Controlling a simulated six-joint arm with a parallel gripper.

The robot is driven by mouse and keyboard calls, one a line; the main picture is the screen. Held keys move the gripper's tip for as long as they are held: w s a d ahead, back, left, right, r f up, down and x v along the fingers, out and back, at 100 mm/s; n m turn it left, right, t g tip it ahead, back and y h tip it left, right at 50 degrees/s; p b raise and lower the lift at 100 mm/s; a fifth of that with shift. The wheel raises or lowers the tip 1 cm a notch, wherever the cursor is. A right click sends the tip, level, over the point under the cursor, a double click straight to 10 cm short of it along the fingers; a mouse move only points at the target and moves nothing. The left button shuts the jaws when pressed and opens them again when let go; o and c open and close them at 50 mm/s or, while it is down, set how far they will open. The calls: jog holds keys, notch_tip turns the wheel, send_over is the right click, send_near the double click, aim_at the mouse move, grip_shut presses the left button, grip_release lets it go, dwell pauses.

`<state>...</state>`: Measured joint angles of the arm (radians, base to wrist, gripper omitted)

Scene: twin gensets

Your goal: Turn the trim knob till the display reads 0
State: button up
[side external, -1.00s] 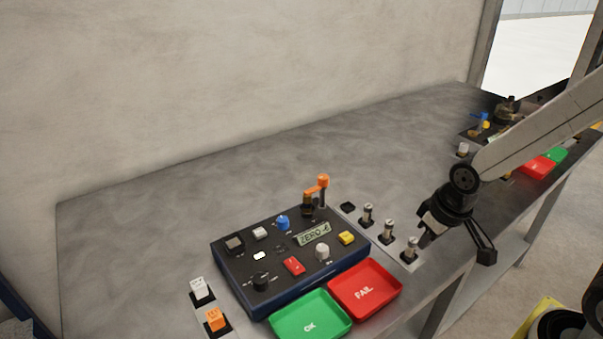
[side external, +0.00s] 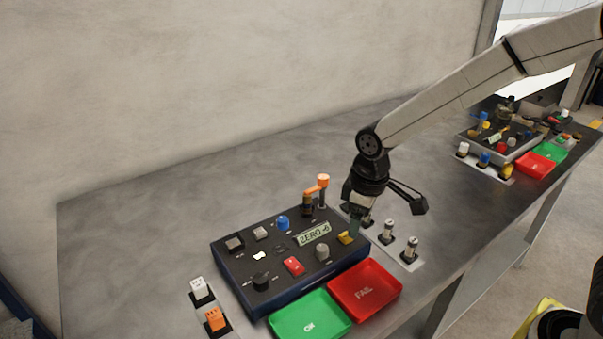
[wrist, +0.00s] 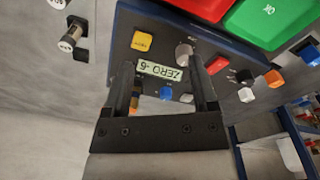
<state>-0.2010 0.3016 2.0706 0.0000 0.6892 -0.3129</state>
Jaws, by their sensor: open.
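The display (side external: 312,235) on the dark blue panel (side external: 235,272) reads "ZERO -6". It also shows in the wrist view (wrist: 160,70), upside down. A grey-white knob (side external: 322,252), likely the trim knob, stands just in front of the display; its label is too small to read. In the wrist view the knob (wrist: 184,52) is near the right finger's tip; I cannot tell whether they touch. My gripper (side external: 352,226) is open and empty, pointing down over the panel's right end by the yellow button (side external: 346,238). In the wrist view my gripper's fingers (wrist: 163,66) frame the display.
An orange-topped lever (side external: 317,190) stands at the panel's back, close to my gripper. A red rocker (side external: 293,266) and black knob (side external: 261,281) are left of the grey knob. Red FAIL (side external: 385,275) and green OK (side external: 325,330) trays lie in front. Cylindrical parts (side external: 388,230) stand at right.

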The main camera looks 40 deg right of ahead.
aim_at(322, 247)
jog(key=w+a+n, duration=0.1)
jog(key=a, duration=0.1)
jog(key=w+a+n, duration=0.1)
jog(key=w+a+n+g, duration=0.1)
jog(key=w+a, duration=0.1)
jog(key=shift+a+r, duration=0.15)
jog(key=shift+a, duration=0.2)
jog(key=shift+f, duration=3.9)
grip_shut()
